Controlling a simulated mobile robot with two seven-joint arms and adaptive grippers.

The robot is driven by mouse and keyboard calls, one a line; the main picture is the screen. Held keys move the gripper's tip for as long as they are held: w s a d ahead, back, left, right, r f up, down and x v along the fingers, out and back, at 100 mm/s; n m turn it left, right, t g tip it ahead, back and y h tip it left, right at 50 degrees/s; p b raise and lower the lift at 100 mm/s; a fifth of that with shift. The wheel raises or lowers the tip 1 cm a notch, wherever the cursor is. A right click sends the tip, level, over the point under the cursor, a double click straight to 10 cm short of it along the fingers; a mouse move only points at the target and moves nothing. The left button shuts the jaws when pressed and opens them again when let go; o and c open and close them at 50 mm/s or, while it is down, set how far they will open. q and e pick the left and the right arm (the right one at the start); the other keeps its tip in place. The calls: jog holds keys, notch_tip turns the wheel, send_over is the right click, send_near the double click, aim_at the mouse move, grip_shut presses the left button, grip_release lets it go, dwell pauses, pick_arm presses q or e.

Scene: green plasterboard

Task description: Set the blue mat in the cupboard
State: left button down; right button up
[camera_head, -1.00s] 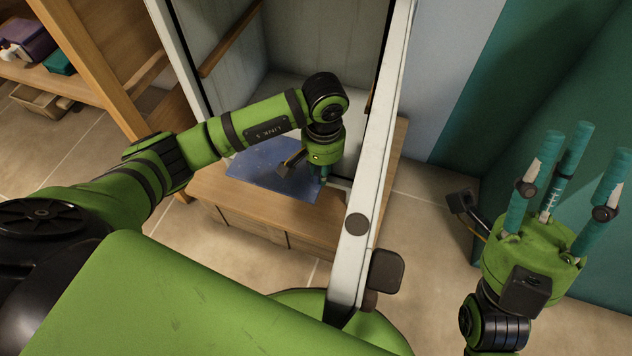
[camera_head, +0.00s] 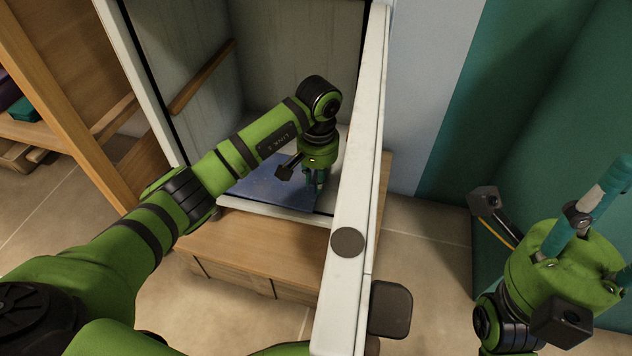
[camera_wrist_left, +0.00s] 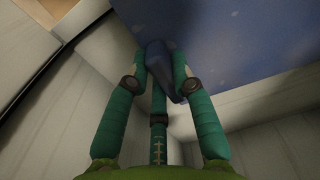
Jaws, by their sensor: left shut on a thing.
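The blue mat (camera_head: 268,188) is a flat dark blue sheet inside the open front of the white cupboard (camera_head: 300,45), low over its floor. My left gripper (camera_head: 316,186) reaches in from the left and is shut on the mat's right part. In the left wrist view, the mat (camera_wrist_left: 245,40) is bunched into a fold between the teal fingers (camera_wrist_left: 163,75). My arm hides part of the mat, and I cannot tell if it touches the cupboard floor. My right gripper (camera_head: 600,215) is open and empty at the far right, its fingertips partly cut off by the picture edge.
A wooden base with drawers (camera_head: 240,255) juts out below the cupboard. The white upright edge (camera_head: 350,200) with a dark handle (camera_head: 390,309) stands close right of my left gripper. A wooden rail (camera_head: 203,77) runs along the cupboard's left inside. Wooden shelving (camera_head: 75,95) stands at the left.

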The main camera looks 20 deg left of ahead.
pick_arm(q)
jog(key=shift+f, duration=0.1)
jog(key=c, duration=1)
grip_release()
notch_tip(320, 180, up, 12)
